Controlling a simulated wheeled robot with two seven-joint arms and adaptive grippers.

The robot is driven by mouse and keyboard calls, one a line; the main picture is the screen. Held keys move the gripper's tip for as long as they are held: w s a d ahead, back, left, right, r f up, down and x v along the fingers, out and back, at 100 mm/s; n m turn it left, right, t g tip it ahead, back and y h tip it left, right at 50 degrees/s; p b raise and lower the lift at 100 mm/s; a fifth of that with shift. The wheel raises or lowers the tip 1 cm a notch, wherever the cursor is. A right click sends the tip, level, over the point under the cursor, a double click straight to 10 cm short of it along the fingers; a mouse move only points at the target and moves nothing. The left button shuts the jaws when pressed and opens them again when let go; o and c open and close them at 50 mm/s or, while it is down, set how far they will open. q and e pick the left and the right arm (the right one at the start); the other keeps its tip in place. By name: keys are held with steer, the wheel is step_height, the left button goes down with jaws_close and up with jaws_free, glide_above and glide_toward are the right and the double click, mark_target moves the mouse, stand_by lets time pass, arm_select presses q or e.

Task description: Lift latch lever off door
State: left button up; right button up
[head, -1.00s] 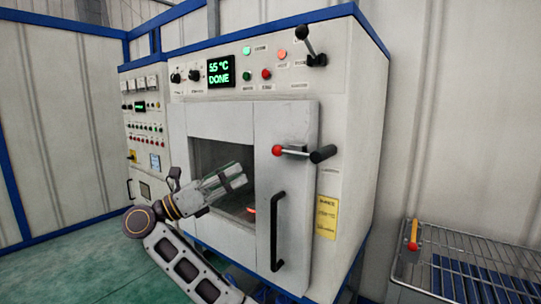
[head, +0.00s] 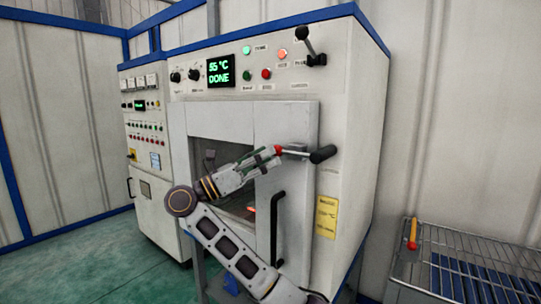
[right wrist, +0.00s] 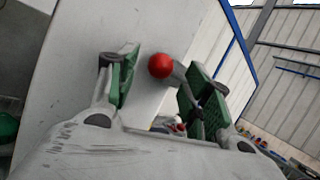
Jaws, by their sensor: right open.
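The latch lever (head: 296,152) lies about level across the right part of the white oven door (head: 298,122). It has a red ball knob at its left end and a black hub (head: 323,154) at its right end. My right gripper (head: 270,155) is open at the knob end of the lever. In the right wrist view the red knob (right wrist: 160,66) shows between the two green-padded fingers (right wrist: 158,85), with the grey lever running off to the right. I cannot tell whether a finger touches it. My left gripper is not in view.
A black vertical door handle (head: 278,228) sits below the latch. A black-knobbed lever (head: 310,45) is on the panel above, beside a display (head: 221,71) reading 55 °C DONE. A wire rack (head: 470,262) with a red-and-yellow tool (head: 412,234) stands at the right.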

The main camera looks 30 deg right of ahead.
steer(key=shift+x, duration=1.05)
steer(key=shift+a, duration=0.1)
jaws_close()
